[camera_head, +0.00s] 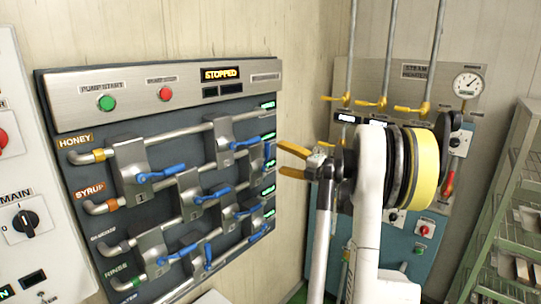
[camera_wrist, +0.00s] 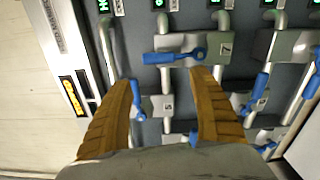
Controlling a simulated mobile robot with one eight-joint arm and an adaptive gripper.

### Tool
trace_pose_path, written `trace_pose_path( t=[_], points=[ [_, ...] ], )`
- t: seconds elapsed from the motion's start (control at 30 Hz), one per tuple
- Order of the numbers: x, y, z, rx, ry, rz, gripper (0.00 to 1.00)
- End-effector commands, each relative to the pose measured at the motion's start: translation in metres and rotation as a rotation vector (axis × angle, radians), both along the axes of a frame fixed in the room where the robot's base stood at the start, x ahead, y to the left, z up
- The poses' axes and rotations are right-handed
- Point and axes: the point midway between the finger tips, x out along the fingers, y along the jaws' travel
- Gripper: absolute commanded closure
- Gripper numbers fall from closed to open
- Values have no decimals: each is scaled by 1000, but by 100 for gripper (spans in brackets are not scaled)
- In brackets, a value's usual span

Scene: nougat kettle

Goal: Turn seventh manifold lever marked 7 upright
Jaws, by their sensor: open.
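The lever marked 7 is a blue handle (camera_wrist: 172,56) on a grey valve block (camera_wrist: 228,46) with a 7 plate, in the upper middle of the wrist view. The handle runs from the block toward the side of the STOPPED display, so it lies along the panel's upright direction. In the head view, a blue handle (camera_head: 267,154) at the panel's right edge, standing about vertical, seems to be the same one. My gripper (camera_head: 284,160) is open and empty, just right of that handle. In the wrist view its two fingers (camera_wrist: 166,78) are spread wide below the handle, apart from it.
Other blue levers (camera_head: 160,173) and pipes crowd the panel (camera_head: 190,70). A steam panel (camera_head: 415,78) with yellow-handled pipes stands behind my arm. A green rack (camera_head: 505,215) is at right.

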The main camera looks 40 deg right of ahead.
Motion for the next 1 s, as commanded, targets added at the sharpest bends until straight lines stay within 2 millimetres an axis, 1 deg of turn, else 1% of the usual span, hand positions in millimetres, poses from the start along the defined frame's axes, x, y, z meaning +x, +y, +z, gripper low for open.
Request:
trace_pose_path(
  t=[0.03,0.1,0.2,0.3,0.87,0.93,0.97,1.0],
  points=[
    [-9,-1,0,0,0,-1,30],
    [-19,-2,0,0,0,-2,30],
    [-28,-2,0,0,0,0,30],
    [-32,-2,0,0,0,1,30],
    [-31,-1,0,-3,1,2,30],
    [-27,7,-1,-33,10,11,30],
    [-24,14,-1,-63,18,20,30],
    [-19,27,-1,-121,36,36,30]
  ],
)
